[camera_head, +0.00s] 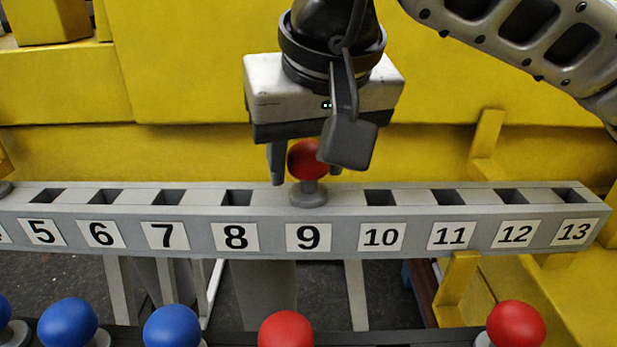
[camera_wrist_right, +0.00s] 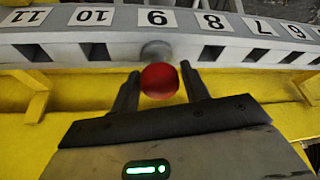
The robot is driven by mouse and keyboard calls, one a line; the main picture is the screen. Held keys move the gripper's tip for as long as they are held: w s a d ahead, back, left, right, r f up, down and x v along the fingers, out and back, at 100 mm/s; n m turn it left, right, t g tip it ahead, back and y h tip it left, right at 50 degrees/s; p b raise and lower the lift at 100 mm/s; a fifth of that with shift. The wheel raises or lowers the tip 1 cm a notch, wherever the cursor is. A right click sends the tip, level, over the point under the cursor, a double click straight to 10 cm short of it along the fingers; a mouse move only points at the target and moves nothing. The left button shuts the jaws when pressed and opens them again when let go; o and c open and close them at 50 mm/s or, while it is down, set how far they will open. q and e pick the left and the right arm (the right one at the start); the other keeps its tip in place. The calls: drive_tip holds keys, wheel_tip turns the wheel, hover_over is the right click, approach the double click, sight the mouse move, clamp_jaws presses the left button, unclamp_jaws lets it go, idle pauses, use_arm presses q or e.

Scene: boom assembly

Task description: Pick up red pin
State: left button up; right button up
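A red pin (camera_head: 308,160) with a round head and grey collar stands upright in slot 9 of the grey numbered rail (camera_head: 340,231). It also shows in the right wrist view (camera_wrist_right: 160,81), in front of label 9. My right gripper (camera_head: 306,178) points down over this pin. Its fingers (camera_wrist_right: 159,71) are on either side of the red head, with visible gaps, so it is open and not gripping. Other red pins stand at the front, one at the middle (camera_head: 286,329) and one at the right (camera_head: 516,325). My left gripper is not in view.
Several blue pins (camera_head: 172,326) stand in the front row at the lower left. A yellow structure (camera_head: 190,80) lies behind the rail.

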drive_tip(key=c, duration=0.7)
drive_tip(key=shift+r, duration=0.15)
wheel_tip(320, 180, up, 9)
drive_tip(key=shift+r, duration=0.4)
wheel_tip(320, 180, up, 8)
drive_tip(key=p, duration=0.6)
drive_tip(key=shift+f, duration=0.25)
